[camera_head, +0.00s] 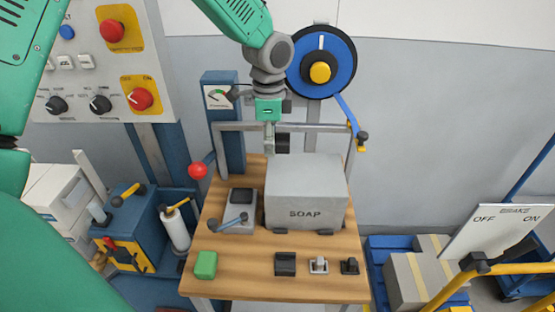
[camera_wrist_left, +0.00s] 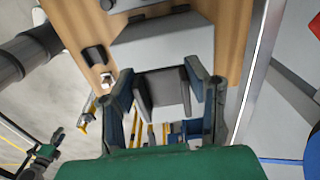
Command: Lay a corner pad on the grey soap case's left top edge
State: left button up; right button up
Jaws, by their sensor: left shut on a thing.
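The grey soap case (camera_head: 305,207) stands on the wooden table, lettered SOAP on its front. My left gripper (camera_head: 276,141) comes down from above, near the case's far left corner in the head view. It is shut on a dark corner pad (camera_head: 283,144). In the left wrist view the corner pad (camera_wrist_left: 162,88) sits between the two fingers (camera_wrist_left: 160,95), its angled faces showing. The grey case (camera_wrist_left: 165,45) lies beyond it there. I cannot tell whether the pad touches the case. My right gripper is not in view.
A device with a blue lever (camera_head: 238,218) stands just left of the case. A green block (camera_head: 205,264), a black piece (camera_head: 285,263) and small clamps (camera_head: 318,265) lie along the table's front. A metal frame (camera_head: 349,150) rises behind. A red ball knob (camera_head: 197,170) is at the left.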

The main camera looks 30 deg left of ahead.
aim_at(269, 171)
pick_arm(q)
jog(key=f, duration=0.4)
jog(key=shift+a, duration=0.2)
jog(key=shift+a+f, duration=0.1)
jog(key=shift+f, duration=0.2)
notch_tip(269, 171, down, 3)
jog(key=shift+s+a+f+p, duration=0.1)
jog(key=shift+p, duration=0.2)
jog(key=shift+d, duration=0.3)
jog(key=o, duration=0.9)
jog(key=shift+a+f, duration=0.1)
jog(key=shift+a, duration=0.1)
